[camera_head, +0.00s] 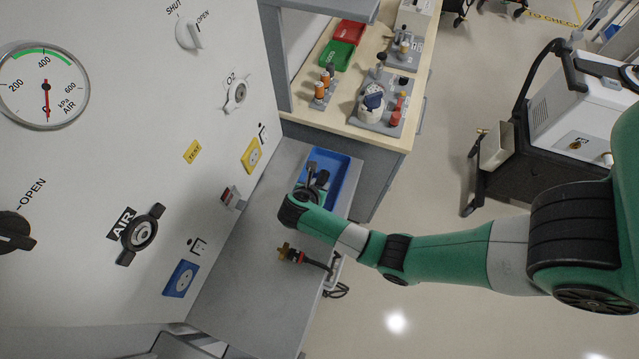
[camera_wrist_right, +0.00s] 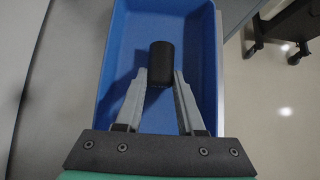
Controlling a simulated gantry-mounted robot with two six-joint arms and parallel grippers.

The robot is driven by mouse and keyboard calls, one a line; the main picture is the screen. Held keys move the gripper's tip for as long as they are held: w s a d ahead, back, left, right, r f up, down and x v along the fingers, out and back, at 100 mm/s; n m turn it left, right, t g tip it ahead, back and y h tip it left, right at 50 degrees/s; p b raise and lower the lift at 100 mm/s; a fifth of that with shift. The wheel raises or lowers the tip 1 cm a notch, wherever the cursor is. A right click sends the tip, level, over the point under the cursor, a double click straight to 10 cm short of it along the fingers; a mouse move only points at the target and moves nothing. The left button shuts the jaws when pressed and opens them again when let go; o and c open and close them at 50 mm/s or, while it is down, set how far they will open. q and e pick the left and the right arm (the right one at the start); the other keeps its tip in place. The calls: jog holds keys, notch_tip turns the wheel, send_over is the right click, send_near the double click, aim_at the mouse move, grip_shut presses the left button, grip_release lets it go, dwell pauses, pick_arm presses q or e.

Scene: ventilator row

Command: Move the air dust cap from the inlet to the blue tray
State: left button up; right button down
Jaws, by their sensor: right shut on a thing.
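The black cylindrical dust cap (camera_wrist_right: 161,62) is between the fingertips of my right gripper (camera_wrist_right: 162,80) in the right wrist view. The gripper is shut on it. Cap and fingertips are over the blue tray (camera_wrist_right: 119,40); whether the cap touches the tray floor I cannot tell. In the head view my right gripper (camera_head: 317,182) is over the blue tray (camera_head: 345,172), and the cap is hard to make out from the gripper. The AIR inlet (camera_head: 140,233) on the white panel shows its grey ring and black lugs, with no cap over it. My left gripper is not in view.
A hose end with a brass fitting (camera_head: 290,253) lies on the grey shelf (camera_head: 245,262) in front of the tray. A wooden bench (camera_head: 368,133) with red and green trays stands behind. A wheeled cart (camera_head: 580,110) stands at the right.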

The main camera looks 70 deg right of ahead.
jog(key=shift+c, duration=2.2)
grip_release()
jog(key=shift+r, duration=0.1)
jog(key=v, duration=1.1)
jog(key=shift+a+r, duration=0.2)
